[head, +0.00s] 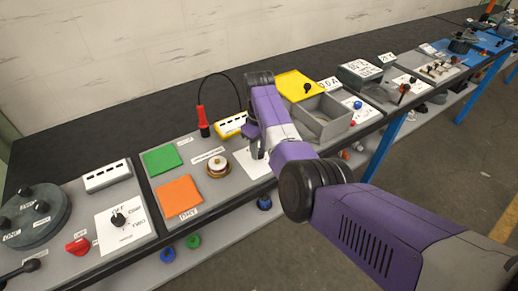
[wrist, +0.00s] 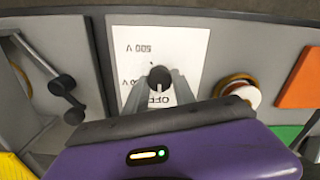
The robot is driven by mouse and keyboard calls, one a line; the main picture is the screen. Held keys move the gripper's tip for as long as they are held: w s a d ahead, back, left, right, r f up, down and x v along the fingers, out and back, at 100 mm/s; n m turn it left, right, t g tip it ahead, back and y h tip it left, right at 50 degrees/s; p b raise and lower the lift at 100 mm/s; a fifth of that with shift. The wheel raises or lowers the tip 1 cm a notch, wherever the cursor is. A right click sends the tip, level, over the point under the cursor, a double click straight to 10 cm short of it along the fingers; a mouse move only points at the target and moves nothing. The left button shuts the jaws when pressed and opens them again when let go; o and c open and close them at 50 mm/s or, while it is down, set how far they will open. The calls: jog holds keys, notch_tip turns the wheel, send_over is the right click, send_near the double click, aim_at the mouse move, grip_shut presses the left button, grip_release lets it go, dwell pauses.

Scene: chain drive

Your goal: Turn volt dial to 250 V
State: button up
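The volt dial is a black round knob (wrist: 160,76) on a white card (wrist: 185,45) in the wrist view. The card reads "500 V" at its upper left and "OFF" just below the knob; another label at the left, ending in "0 V", is partly covered. My gripper (wrist: 160,80) has one grey finger on each side of the knob, with small gaps apparent; contact cannot be told. In the head view the card (head: 246,165) shows beside my gripper (head: 258,152), which hides the knob. The knob's pointer direction is unclear.
A brass-rimmed round button (head: 217,166), an orange pad (head: 179,195) and a green pad (head: 162,159) lie left of the card in the head view. A red-handled probe (head: 203,122) stands behind. A grey open bin (head: 322,120) is to the right.

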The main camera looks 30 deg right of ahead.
grip_shut()
jog(key=m, duration=0.6)
jog(key=shift+m, duration=0.3)
jog(key=m, duration=0.3)
jog(key=shift+m, duration=0.3)
jog(key=shift+d+r+m, duration=0.1)
jog(key=shift+m, duration=1.6)
jog(key=o, duration=0.9)
grip_release()
